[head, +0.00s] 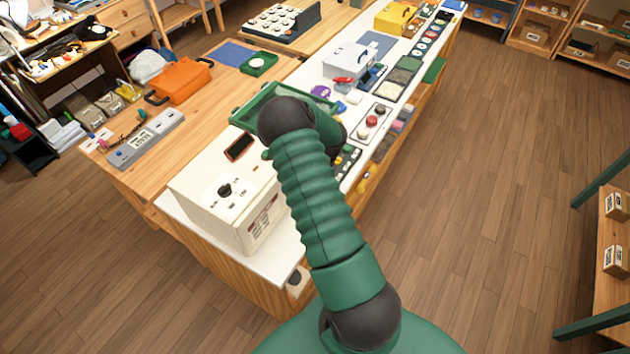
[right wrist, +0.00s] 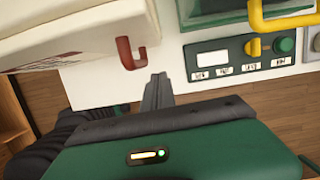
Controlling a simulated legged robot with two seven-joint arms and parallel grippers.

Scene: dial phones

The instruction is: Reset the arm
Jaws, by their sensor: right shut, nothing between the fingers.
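My right gripper (right wrist: 157,82) is shut with nothing between its fingers in the right wrist view. Its tips are just below and right of a red hook (right wrist: 130,54) on a cream box (right wrist: 70,35), apart from it as far as I can tell. My green ribbed right arm (head: 320,205) reaches forward over the white counter in the head view, and the gripper is hidden behind its far end. The cream box (head: 225,190) with a black dial stands left of the arm. My left gripper is in neither view.
A green panel (right wrist: 240,55) with a yellow knob lies right of the gripper. A yellow handle (right wrist: 285,20) is above it. A green tray (head: 250,108) and a white case (head: 347,60) stand on the counter. The wooden floor (head: 490,180) at the right is clear.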

